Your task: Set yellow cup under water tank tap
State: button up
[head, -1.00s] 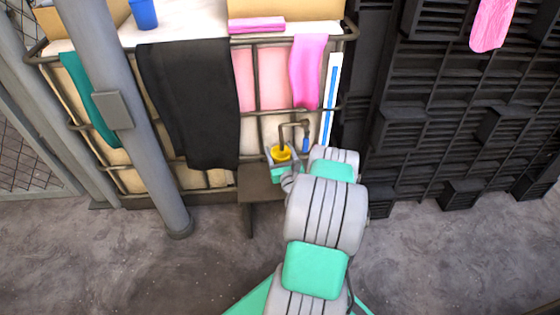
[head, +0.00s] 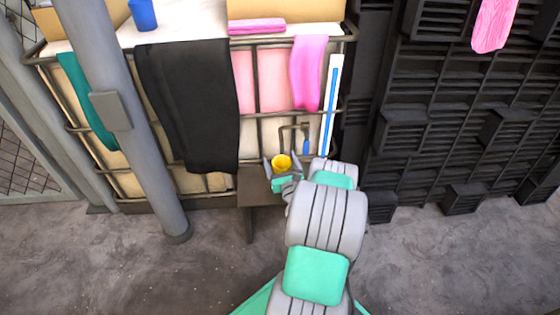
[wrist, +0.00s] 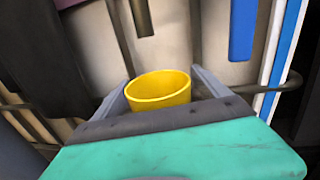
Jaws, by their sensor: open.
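The yellow cup (head: 281,162) stands upright between the fingers of my open gripper (head: 282,166), above or on the dark stand. In the wrist view the cup (wrist: 158,90) sits between the two grey fingers (wrist: 160,86), with a gap at the right finger. I cannot tell whether the left finger touches it. The tap (head: 294,126) with its blue handle (head: 306,146) is on the front of the caged water tank (head: 262,132), just behind and above the cup. The handle also shows in the wrist view (wrist: 243,30). The cup's base is hidden.
The dark stand (head: 254,188) is below the tap. A black cloth (head: 190,105) and a pink cloth (head: 308,72) hang on the tank cage. A grey post (head: 135,130) stands at left. Black crates (head: 440,120) line the right. The floor in front is clear.

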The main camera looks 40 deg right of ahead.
jog(key=shift+r+p, duration=0.3)
jog(key=v, duration=0.3)
jog(key=b+v, duration=0.1)
jog(key=v, duration=0.2)
jog(key=b+v, duration=0.1)
jog(key=v, duration=0.2)
jog(key=shift+s+f, duration=0.2)
jog(key=shift+f, duration=0.15)
jog(key=shift+s+b, duration=0.25)
jog(key=shift+b, duration=0.65)
jog(key=b+v, duration=0.1)
jog(key=b, duration=0.1)
jog(key=shift+s+a+b, duration=0.25)
jog(key=shift+b, duration=0.15)
jog(key=shift+s+a+r, duration=0.2)
